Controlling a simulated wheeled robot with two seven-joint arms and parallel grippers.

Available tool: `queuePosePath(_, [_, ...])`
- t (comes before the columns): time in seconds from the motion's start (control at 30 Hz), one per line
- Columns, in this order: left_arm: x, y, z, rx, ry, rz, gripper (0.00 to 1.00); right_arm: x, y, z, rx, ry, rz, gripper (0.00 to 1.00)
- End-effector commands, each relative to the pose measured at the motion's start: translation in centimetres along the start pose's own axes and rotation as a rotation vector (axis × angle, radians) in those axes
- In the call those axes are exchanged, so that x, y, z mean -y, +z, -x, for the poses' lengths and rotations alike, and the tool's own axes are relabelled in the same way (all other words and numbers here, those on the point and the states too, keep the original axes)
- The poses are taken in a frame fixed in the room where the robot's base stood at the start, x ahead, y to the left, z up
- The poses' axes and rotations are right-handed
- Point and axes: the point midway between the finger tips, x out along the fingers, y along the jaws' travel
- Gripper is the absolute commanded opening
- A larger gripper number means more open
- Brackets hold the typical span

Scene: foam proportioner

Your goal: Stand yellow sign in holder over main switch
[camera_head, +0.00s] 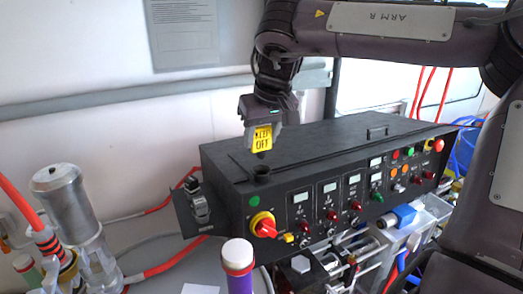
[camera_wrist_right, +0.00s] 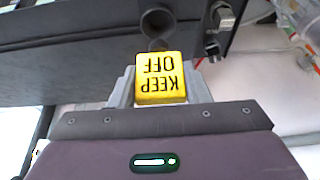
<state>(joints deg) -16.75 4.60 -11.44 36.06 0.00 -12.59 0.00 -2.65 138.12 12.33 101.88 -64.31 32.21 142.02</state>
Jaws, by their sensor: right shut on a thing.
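The yellow sign (camera_head: 262,138) reads "KEEP OFF". My right gripper (camera_head: 262,127) is shut on it and holds it upright above the black control box. In the right wrist view the sign (camera_wrist_right: 161,78) sits between the fingers of my right gripper (camera_wrist_right: 160,88), its text upside down. The holder (camera_head: 261,174) is a short round black cup on the box top, just below the sign. In the wrist view the holder (camera_wrist_right: 158,22) shows just beyond the sign; a gap or contact is hard to judge there. The main switch (camera_head: 264,225) is a red knob on a yellow disc, below the holder on the front panel. My left gripper is not in view.
The control box (camera_head: 330,140) has several lamps, meters and knobs. A metal clamp bracket (camera_head: 198,203) juts from its left end.

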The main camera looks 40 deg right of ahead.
Motion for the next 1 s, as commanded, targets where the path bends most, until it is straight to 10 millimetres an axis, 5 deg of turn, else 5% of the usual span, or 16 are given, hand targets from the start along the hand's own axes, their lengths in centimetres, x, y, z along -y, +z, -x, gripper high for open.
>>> queuePosePath(0.4, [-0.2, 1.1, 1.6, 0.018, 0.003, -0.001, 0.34, 0.0, 1.7, -4.0, 0.001, -0.001, 0.000, 0.17])
queuePosePath(0.6, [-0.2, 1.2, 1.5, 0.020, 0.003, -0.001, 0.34, 0.0, 1.7, -4.2, -0.001, -0.001, -0.001, 0.17])
queuePosePath(0.63, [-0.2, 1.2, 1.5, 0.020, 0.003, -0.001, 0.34, 0.0, 1.8, -4.2, -0.001, -0.001, 0.000, 0.44])
queuePosePath(0.73, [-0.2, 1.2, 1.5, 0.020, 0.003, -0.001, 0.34, 0.0, 1.8, -4.2, -0.001, -0.001, 0.000, 0.57])
queuePosePath(0.8, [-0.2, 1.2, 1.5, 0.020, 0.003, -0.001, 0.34, 0.0, 1.7, -4.2, -0.001, -0.001, 0.000, 0.65])
queuePosePath(1.0, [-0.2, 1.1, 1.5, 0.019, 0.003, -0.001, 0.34, 0.0, 1.7, -4.2, -0.001, 0.000, 0.000, 0.65])
